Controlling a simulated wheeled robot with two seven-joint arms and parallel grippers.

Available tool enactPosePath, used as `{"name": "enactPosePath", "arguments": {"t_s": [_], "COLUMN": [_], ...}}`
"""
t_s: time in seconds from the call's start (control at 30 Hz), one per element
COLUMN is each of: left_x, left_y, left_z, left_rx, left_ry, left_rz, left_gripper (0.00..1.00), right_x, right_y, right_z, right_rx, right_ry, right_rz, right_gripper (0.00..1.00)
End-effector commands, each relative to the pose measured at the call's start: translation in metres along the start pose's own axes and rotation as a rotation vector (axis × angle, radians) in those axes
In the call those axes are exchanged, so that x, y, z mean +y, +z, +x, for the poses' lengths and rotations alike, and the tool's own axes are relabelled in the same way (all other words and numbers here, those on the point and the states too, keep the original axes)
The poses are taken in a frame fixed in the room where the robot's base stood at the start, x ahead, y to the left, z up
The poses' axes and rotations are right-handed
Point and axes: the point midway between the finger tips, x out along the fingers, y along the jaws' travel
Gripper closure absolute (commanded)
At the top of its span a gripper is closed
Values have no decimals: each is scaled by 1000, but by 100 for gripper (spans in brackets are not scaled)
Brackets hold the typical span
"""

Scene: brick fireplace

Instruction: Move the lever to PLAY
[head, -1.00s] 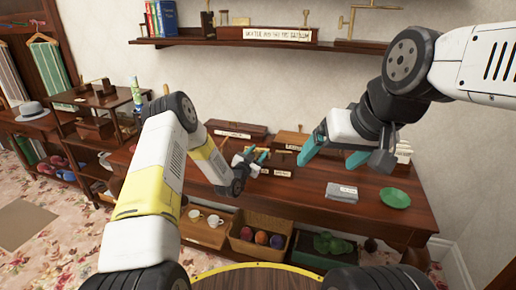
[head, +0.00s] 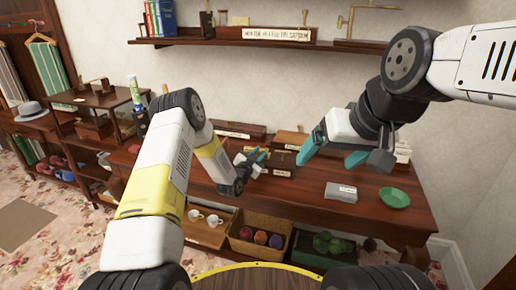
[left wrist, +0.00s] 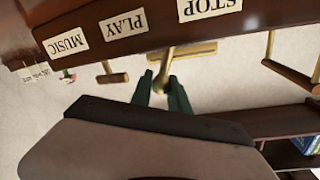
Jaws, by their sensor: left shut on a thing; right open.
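My left gripper (head: 258,158) is over the back middle of the long wooden table. In the left wrist view its teal fingers (left wrist: 163,80) are shut on a brass lever (left wrist: 164,72). The lever stands out from a dark wooden face at a brass strip. The labels appear upside down: STOP (left wrist: 208,8) is up and right of the lever, PLAY (left wrist: 123,24) up and left, MUSIC (left wrist: 65,44) further left. The lever sits between STOP and PLAY. The head view hides the lever behind my gripper. My right gripper (head: 334,154) is open and empty above the table.
The table (head: 310,200) holds a green plate (head: 395,198), a grey folded cloth (head: 341,192) and several wooden boxes (head: 282,163) close to my left gripper. A second brass handle (left wrist: 113,76) is left of the held lever. A wall shelf (head: 215,39) runs above.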

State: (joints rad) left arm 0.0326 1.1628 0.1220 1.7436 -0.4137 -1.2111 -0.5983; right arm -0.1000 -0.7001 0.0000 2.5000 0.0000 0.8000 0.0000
Motion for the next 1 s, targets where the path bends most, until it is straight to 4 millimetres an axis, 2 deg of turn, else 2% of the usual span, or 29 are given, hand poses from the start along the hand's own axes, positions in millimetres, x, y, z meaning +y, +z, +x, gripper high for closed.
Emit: {"name": "enactPosePath", "arguments": {"t_s": [0.1,0.13,0.23,0.53,0.63,1.0], "left_x": [1,1,1,0,0,0], "left_y": [1,1,1,0,1,1], "left_z": [0,0,0,-1,-6,-65], "left_rx": [-2,-2,-1,-1,-1,-3], "left_ry": [2,2,2,1,1,2], "left_rz": [0,0,-1,-1,-1,-2], "left_gripper": [100,77,57,57,57,57], "right_x": [0,0,0,0,0,0], "right_y": [0,0,0,0,0,0], "right_z": [0,0,0,0,0,0], "right_rx": [0,0,0,0,0,0], "right_ry": [0,0,0,0,0,0], "right_rz": [0,0,0,0,0,0], "right_gripper": [13,13,13,13,13,13]}}
